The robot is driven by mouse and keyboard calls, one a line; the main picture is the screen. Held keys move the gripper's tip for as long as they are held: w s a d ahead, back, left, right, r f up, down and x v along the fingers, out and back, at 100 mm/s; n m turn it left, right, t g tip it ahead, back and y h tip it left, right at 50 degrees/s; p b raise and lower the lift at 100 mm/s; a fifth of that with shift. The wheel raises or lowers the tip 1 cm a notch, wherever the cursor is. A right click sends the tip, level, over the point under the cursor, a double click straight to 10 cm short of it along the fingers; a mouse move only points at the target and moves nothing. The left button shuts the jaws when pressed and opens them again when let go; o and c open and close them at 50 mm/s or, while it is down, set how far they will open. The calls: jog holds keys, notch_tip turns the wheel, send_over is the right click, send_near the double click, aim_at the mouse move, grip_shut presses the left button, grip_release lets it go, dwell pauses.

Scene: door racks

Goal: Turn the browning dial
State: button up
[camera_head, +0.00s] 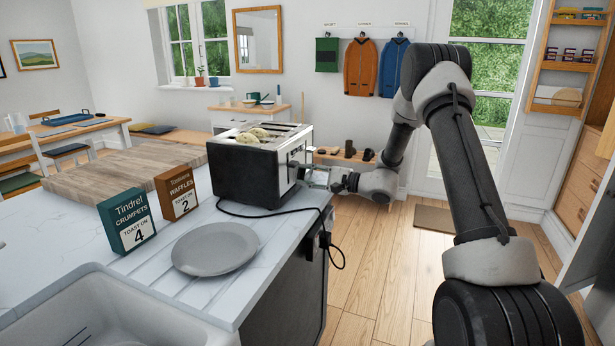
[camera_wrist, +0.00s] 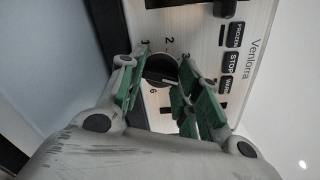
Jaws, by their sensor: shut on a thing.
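The toaster (camera_head: 240,178) stands on the counter, black-sided with a steel control end facing right. Round pale bread items (camera_head: 258,134) show in its top slots. In the wrist view, the dark round browning dial (camera_wrist: 160,68) sits on the steel panel, with 1, 2, 3 and 6 readable around it; other numbers are hidden by the fingers. A pale mark shows low on the dial, but I cannot read its setting. My gripper (camera_wrist: 158,84) has its green-padded fingers closed on either side of the dial. In the head view, my gripper (camera_head: 312,174) is at the toaster's control end.
A green crumpets box (camera_head: 127,221) reads "toast on 4"; a brown waffles box (camera_head: 177,192) reads "toast on 2". A grey plate (camera_head: 215,248) lies in front of the toaster. Frozen, stop and warm buttons (camera_wrist: 230,60) sit beside the dial. A black cord (camera_head: 270,214) hangs over the counter edge.

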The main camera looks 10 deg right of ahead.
dwell(0.3)
jog(key=o, duration=1)
jog(key=shift+o, duration=0.2)
jog(key=v, duration=1.2)
